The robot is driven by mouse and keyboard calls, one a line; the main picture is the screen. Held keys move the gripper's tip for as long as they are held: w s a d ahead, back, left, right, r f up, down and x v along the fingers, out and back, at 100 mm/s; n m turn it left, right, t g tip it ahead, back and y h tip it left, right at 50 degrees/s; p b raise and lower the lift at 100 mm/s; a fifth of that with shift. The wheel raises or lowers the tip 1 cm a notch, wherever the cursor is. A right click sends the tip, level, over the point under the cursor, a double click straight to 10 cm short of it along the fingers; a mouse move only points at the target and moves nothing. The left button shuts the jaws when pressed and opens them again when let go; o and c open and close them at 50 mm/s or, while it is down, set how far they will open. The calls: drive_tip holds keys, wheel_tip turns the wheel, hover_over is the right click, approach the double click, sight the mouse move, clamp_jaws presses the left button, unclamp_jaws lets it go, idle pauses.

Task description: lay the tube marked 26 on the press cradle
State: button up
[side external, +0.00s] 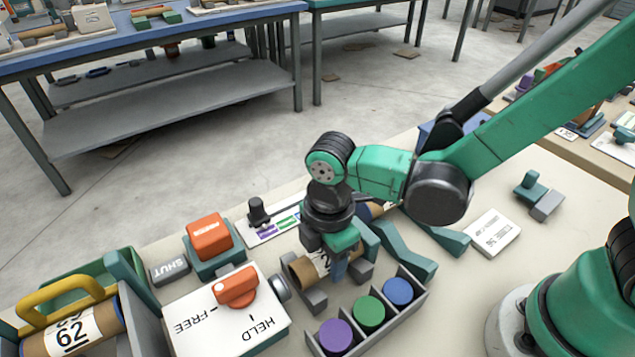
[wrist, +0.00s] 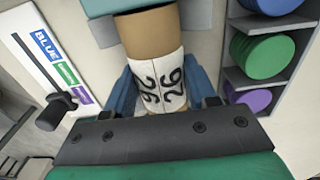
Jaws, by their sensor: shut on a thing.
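The tube marked 26 (wrist: 155,70) is brown cardboard with a white label and runs up through the wrist view. My gripper (wrist: 163,95) is shut on it, with a blue finger at each side. In the side view the tube (side external: 312,266) sits below my gripper (side external: 338,262), partly hidden by the fingers. Grey blocks, apparently the press cradle (side external: 314,297), stand close around the tube. I cannot tell whether the tube rests on them or hangs just above.
A grey tray with purple, green (side external: 369,311) and blue discs stands close by. Teal angled supports (side external: 408,252) lie to the right. A FREE/HELD panel (side external: 205,325), an orange button (side external: 208,232) and a tube marked 62 (side external: 75,335) are to the left. Another brown tube (side external: 372,209) shows behind.

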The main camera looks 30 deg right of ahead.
drive_tip(key=o, duration=1.2)
wheel_tip(320, 180, up, 13)
drive_tip(key=d+m+t, duration=0.2)
drive_tip(key=d+m, duration=0.3)
drive_tip(key=m, duration=0.1)
drive_tip(key=d+f+m+t, duration=0.1)
drive_tip(key=d+m+t, duration=0.1)
drive_tip(key=d+m, duration=0.3)
drive_tip(key=d+m+t, duration=0.3)
drive_tip(key=d+m, duration=0.2)
drive_tip(key=m, duration=0.2)
drive_tip(key=shift+w+d+f, duration=0.15)
drive_tip(key=shift+w+d, duration=0.15)
drive_tip(key=shift+w, duration=0.05)
